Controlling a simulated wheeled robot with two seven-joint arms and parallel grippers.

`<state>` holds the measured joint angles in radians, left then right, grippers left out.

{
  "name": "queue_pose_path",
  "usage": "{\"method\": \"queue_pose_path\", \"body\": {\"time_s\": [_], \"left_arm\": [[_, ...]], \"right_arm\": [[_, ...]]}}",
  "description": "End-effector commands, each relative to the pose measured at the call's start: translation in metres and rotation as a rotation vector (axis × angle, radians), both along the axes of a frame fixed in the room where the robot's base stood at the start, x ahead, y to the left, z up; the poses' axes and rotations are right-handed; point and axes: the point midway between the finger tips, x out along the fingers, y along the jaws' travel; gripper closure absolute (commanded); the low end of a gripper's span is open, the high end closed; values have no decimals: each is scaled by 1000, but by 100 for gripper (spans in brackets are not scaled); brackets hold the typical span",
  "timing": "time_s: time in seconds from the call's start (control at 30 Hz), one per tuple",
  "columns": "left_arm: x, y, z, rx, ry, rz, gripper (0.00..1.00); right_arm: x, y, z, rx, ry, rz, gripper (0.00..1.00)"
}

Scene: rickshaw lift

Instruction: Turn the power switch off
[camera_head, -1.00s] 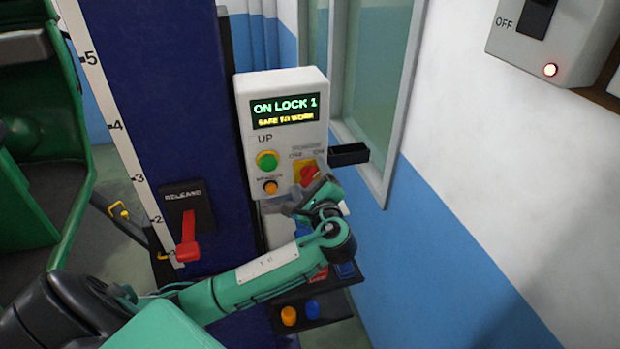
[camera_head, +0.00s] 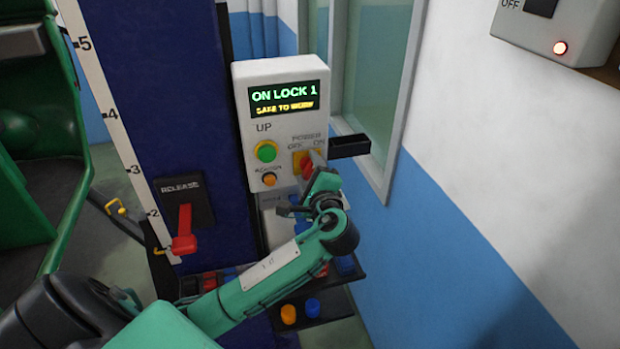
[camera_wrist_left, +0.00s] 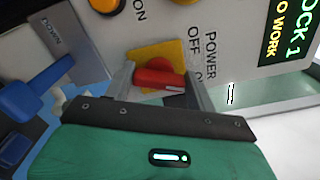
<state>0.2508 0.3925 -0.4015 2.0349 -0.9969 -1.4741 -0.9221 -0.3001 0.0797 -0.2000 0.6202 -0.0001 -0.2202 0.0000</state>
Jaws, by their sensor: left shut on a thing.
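The power switch is a red rotary knob (camera_head: 308,166) on a yellow plate, low on the right of the white control box (camera_head: 243,130). Its labels read POWER, OFF and ON. The display reads ON LOCK 1, SAFE TO WORK. My left gripper (camera_head: 315,179) is at the knob. In the left wrist view its two fingers (camera_wrist_left: 160,84) stand on either side of the red knob (camera_wrist_left: 158,73), shut on it. The gripper hides the lower part of the plate in the head view. My right gripper is not in view.
A red release lever (camera_head: 184,230) is on the blue column (camera_head: 165,90) to the left. A green light (camera_head: 266,151) and an orange button (camera_head: 269,179) are left of the knob. A shelf (camera_head: 325,313) with coloured items is below. A grey wall box (camera_head: 565,30) is at upper right.

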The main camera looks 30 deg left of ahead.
Motion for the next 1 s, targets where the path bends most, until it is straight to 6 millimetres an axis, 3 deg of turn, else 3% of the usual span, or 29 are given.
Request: {"method": "queue_pose_path", "body": {"time_s": [0.03, 0.2, 1.0], "left_arm": [[-1, -1, -7, -33, -35, 1, 66], [-1, 0, -8, -140, -158, 2, 66], [0, -1, -11, -607, -706, 2, 66]], "right_arm": [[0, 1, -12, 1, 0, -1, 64], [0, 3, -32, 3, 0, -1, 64], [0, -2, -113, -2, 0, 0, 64]]}}
